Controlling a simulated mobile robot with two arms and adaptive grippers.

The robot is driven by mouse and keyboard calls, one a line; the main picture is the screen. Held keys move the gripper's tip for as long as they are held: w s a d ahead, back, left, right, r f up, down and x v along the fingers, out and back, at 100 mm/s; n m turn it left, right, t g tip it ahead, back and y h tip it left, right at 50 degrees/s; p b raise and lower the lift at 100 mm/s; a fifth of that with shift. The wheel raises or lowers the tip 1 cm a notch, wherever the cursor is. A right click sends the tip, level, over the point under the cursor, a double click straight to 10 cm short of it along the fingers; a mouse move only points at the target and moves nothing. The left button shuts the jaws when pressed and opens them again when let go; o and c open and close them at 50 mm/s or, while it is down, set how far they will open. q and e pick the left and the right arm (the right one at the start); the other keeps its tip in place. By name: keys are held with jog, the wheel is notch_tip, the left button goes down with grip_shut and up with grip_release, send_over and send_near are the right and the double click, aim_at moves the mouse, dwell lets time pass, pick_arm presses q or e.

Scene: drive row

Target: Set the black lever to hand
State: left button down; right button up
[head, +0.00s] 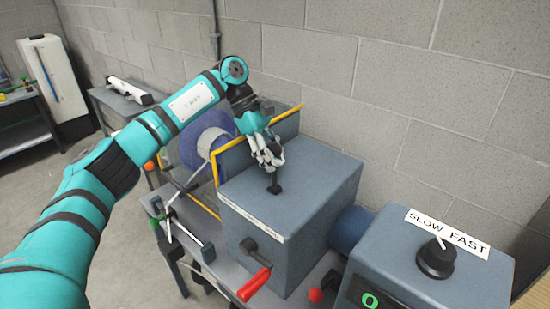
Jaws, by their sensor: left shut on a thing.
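The black lever (273,185) stands on top of the blue-grey gearbox housing (315,180). Its lower stem and black base show; its upper part is hidden by my left gripper. My left gripper (271,164) comes down from above and is shut on the lever's upper end. A white label strip (252,218) runs along the housing's front top edge; its words are too small to read, so I cannot tell which setting the lever is at. My right gripper is not in view.
A red-handled crank (255,283) sticks out of the housing's front. A yellow-edged guard (212,165) stands behind left. A block wall is close behind.

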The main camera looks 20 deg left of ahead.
pick_arm(q)
jog(key=c, duration=1)
grip_release()
jog(key=shift+s+a, duration=0.1)
jog(key=shift+o, duration=0.2)
jog(key=v, duration=1.2)
